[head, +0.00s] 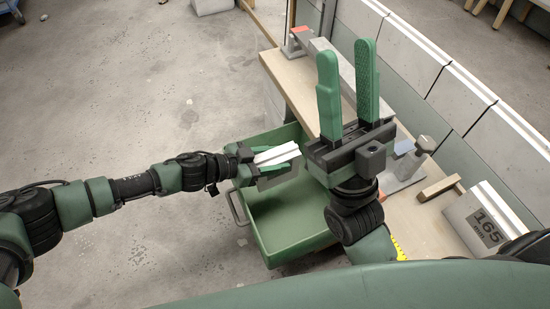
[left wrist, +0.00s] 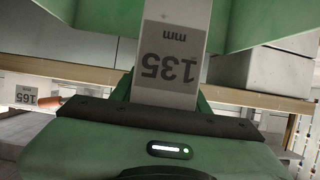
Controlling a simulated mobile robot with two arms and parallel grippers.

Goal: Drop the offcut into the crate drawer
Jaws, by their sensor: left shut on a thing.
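The offcut (head: 277,153) is a short white piece held in my left gripper (head: 270,160), whose green fingers are shut on it. In the left wrist view the offcut (left wrist: 172,55) carries a "135 mm" label, upside down. The green crate drawer (head: 292,222) stands open below the bench, with a metal handle on its left side. In the head view the left gripper and offcut are over the drawer's upper part, and the drawer floor that shows is bare. My right gripper (head: 348,85) points up, open and empty, and its arm hides the drawer's right side.
A wooden bench (head: 296,95) runs along the right, with a grey rail and a clamp (head: 408,165) on it. A block marked 165 mm (head: 483,218) lies at the right. Grey panels stand behind. The concrete floor (head: 110,100) at left is mostly clear.

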